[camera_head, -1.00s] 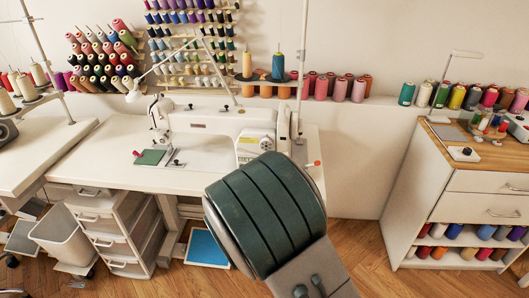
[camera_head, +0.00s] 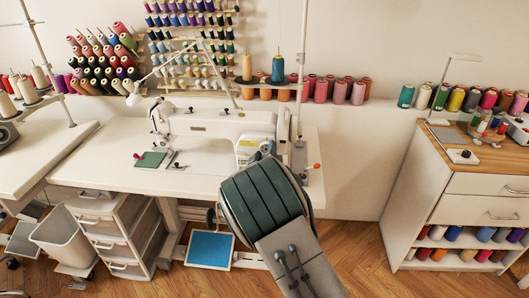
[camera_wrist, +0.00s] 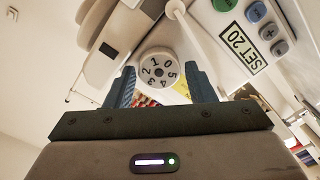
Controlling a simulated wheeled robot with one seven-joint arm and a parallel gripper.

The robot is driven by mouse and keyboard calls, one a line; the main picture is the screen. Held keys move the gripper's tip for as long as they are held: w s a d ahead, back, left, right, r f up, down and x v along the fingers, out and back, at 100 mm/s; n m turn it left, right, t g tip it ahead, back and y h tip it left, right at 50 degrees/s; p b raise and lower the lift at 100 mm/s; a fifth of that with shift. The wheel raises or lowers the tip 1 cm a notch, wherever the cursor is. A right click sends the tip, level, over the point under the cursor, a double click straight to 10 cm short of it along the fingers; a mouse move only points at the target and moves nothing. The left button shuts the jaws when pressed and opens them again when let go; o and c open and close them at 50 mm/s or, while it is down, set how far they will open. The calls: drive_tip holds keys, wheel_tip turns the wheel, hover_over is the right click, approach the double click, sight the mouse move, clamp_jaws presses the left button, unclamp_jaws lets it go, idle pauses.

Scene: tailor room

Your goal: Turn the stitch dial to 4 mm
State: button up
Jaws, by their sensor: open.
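The white sewing machine (camera_head: 215,122) stands on the white table. In the wrist view its round white stitch dial (camera_wrist: 160,70), marked with black digits, shows between and beyond the fingertips. The digits appear turned in this view, and I cannot tell which one is set. My gripper (camera_wrist: 160,76) is open, with one dark blue finger on either side of the dial. I cannot tell whether the fingers touch it. In the head view my arm hides the gripper, and the dial is too small or covered to read.
A thread stand with cones (camera_head: 278,70) rises behind the machine. A green cloth (camera_head: 151,160) lies on the left of the table. A drawer cabinet (camera_head: 465,190) stands right.

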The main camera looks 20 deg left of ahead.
drive_tip(key=c, duration=0.7)
drive_tip(key=shift+f+m+b, duration=0.15)
drive_tip(key=shift+m+b, duration=0.25)
drive_tip(key=shift+b, duration=0.25)
drive_tip(key=m+b, duration=0.1)
drive_tip(key=b, duration=0.2)
drive_tip(key=shift+f+m, duration=0.15)
drive_tip(key=shift+m, duration=0.25)
drive_tip(key=m+b, duration=0.2)
drive_tip(key=b, duration=0.1)
drive_tip(key=shift+m, duration=0.3)
drive_tip(key=m+b, duration=0.5)
drive_tip(key=shift+b, duration=0.3)
drive_tip(key=shift+r+m+b, duration=0.2)
drive_tip(key=shift+m+b, duration=0.5)
drive_tip(key=shift+m, duration=0.1)
